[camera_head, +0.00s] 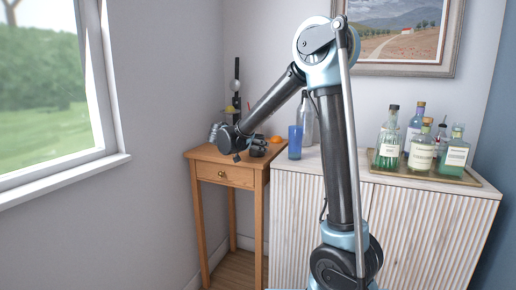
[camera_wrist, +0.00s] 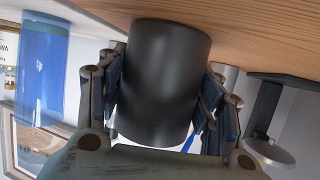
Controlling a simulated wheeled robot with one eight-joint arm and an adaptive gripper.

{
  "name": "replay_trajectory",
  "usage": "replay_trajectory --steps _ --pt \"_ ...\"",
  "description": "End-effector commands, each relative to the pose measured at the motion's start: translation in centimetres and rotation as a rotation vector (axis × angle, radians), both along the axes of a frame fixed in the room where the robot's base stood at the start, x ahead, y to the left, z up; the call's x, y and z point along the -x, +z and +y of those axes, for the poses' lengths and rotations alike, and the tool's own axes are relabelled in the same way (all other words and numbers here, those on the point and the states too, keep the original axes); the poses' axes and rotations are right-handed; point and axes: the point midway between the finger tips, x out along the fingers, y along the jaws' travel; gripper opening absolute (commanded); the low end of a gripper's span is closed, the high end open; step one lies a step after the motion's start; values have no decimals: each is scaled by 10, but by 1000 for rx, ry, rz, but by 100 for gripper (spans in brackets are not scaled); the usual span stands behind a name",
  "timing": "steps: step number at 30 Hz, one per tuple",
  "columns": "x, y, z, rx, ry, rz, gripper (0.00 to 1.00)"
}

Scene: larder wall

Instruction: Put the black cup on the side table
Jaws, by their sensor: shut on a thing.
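The black cup (camera_wrist: 165,75) fills the middle of the wrist view, with my gripper's fingers pressed on both of its sides. My gripper (camera_head: 247,148) is over the top of the wooden side table (camera_head: 225,174) in the head view. The arm hides the cup there. In the wrist view, which looks turned over, the cup's far end meets or nearly meets the wooden tabletop (camera_wrist: 255,32). I cannot tell whether it touches.
A blue glass (camera_head: 295,143) and grey bottle (camera_head: 306,120) stand on the white cabinet (camera_head: 290,195) to the right. A tray (camera_head: 465,181) there holds several bottles.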

Motion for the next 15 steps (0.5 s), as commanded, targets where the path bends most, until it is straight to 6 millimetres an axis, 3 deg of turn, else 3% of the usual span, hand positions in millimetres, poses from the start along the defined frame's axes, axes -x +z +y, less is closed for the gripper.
replay_trajectory --steps 1,3,4,15 --pt "0 -1 0 0 0 0 62" --pt "0 -1 0 0 0 0 78" --pt "0 -1 0 0 0 0 80" --pt "0 0 -1 0 -1 0 80"
